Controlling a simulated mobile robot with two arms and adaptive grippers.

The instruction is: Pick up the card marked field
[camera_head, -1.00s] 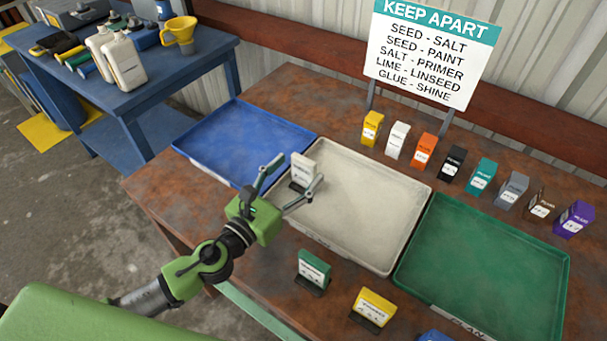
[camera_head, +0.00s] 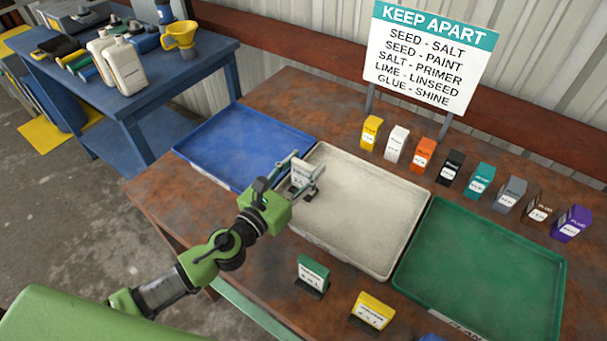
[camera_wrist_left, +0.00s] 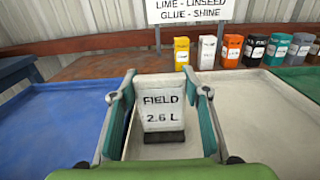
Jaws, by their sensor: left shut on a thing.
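The white card marked FIELD, 2.6 L (camera_wrist_left: 162,112) stands upright on a dark base between the fingers of my left gripper in the left wrist view. In the head view the card (camera_head: 303,173) is over the left end of the pale tray (camera_head: 362,203), near the blue tray. My left gripper (camera_head: 304,180) is shut on the card, with a finger on each side. I cannot tell whether the base touches the tray floor. My right gripper is not in view.
A blue tray (camera_head: 238,142) lies left and a green tray (camera_head: 482,262) right. Several small coloured cartons (camera_head: 450,166) line the back, below the keep-apart sign (camera_head: 430,55). A green card (camera_head: 312,273) and a yellow card (camera_head: 371,311) stand in front.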

